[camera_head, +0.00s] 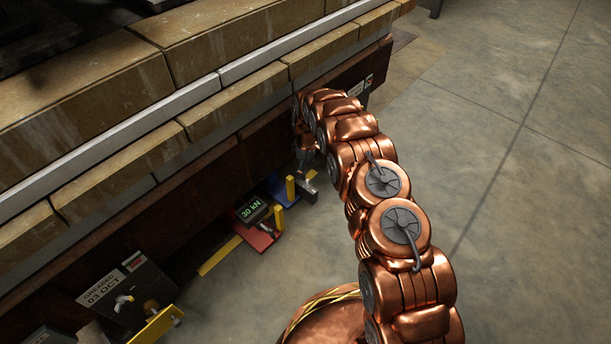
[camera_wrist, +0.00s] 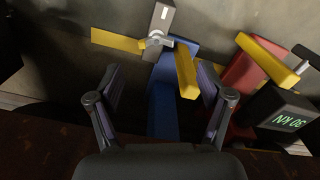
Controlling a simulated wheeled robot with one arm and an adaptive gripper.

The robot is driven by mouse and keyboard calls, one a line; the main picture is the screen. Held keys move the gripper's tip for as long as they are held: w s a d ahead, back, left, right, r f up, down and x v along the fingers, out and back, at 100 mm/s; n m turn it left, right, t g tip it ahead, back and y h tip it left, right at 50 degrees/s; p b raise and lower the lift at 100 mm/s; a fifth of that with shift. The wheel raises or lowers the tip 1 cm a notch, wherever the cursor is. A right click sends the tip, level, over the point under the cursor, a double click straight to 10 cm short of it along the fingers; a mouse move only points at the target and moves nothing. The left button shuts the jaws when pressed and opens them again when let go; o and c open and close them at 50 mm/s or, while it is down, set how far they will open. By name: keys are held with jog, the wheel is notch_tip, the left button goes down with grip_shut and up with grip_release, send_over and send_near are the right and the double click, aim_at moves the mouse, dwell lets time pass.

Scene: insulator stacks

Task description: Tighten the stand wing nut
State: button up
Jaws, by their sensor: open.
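A silver wing nut (camera_wrist: 155,41) sits at the top centre of the wrist view, at the foot of a grey block (camera_wrist: 161,16) and beside a yellow strip (camera_wrist: 115,41). Below it is the blue part of the stand (camera_wrist: 162,105), with a yellow upright (camera_wrist: 186,72) on its right. My gripper (camera_wrist: 160,72) is open, its fingers apart on either side of the blue part, short of the wing nut. No contact with the nut shows. In the head view the blue part (camera_head: 275,186) and grey block (camera_head: 308,191) show below my partly hidden gripper.
A red stand (camera_head: 257,238) with a display (camera_head: 252,211) reading 30 kN stands close on the left in the head view, on the right in the wrist view. A brick-topped ledge (camera_head: 110,90) overhangs the stands. A labelled dark box (camera_head: 118,292) is lower left. Open floor (camera_head: 500,220) lies right.

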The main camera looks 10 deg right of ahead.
aim_at(306, 181)
jog(key=shift+w+a+f, duration=0.2)
jog(key=shift+w+f, duration=0.1)
jog(key=shift+f, duration=0.2)
jog(key=f+b, duration=0.1)
jog(key=f, duration=0.1)
jog(key=f+b, duration=0.1)
jog(key=f, duration=0.1)
jog(key=f+b, duration=0.1)
jog(key=f, duration=0.2)
jog(key=shift+d, duration=0.3)
jog(key=c, duration=1.2)
